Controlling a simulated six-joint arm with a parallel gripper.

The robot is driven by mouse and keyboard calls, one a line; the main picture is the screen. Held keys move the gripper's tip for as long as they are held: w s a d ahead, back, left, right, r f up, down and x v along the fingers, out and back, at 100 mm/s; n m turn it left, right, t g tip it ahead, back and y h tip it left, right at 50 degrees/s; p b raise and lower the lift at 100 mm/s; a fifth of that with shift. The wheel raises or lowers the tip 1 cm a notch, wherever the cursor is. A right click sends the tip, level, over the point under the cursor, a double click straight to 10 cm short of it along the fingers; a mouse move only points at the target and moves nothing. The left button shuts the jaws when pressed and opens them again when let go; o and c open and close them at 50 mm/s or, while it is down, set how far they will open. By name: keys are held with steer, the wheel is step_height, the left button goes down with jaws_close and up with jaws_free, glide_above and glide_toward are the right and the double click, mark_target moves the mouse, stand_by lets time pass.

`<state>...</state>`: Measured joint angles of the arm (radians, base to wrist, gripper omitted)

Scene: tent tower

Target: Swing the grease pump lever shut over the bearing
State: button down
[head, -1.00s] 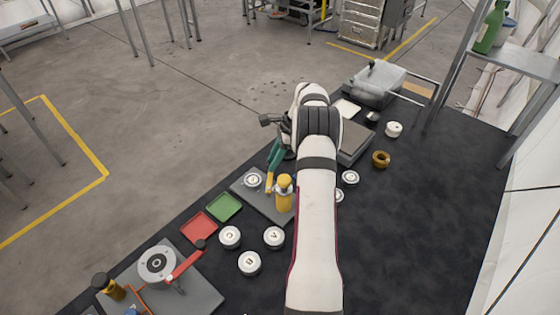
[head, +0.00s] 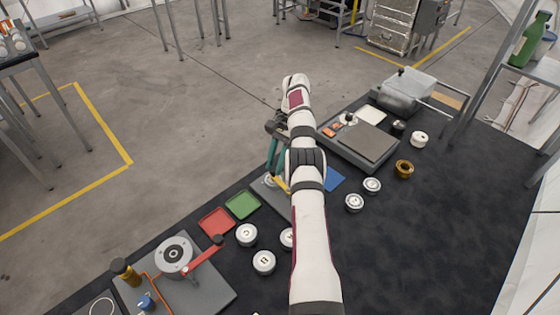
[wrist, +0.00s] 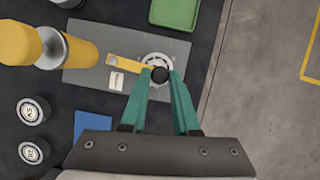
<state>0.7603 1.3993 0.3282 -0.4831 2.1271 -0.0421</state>
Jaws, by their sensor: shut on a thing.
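The yellow grease pump lever (wrist: 125,63) reaches across the grey base plate (wrist: 85,80) in the wrist view, with a black knob (wrist: 159,75) at its end. The round bearing (wrist: 157,59) lies beneath this end, partly covered by it. My gripper (wrist: 160,76) is shut on the knob between its teal fingers. The yellow pump cylinder (wrist: 70,48) stands on the plate to the left. In the head view, my arm hides the cylinder, and the lever (head: 282,184) shows beside my teal fingers (head: 271,172).
Red (head: 216,221) and green (head: 242,204) trays lie left of the plate. Several white lidded pots (head: 264,262) stand nearby. A red-levered fixture (head: 205,256) is at front left, a grey scale (head: 365,142) at the back.

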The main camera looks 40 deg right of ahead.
steer(key=shift+a+n, duration=0.45)
steer(key=shift+n, duration=0.15)
steer(key=shift+a+g, duration=0.1)
steer(key=shift+g, duration=0.2)
steer(key=c, duration=0.7)
jaws_free()
steer(key=shift+o, duration=0.2)
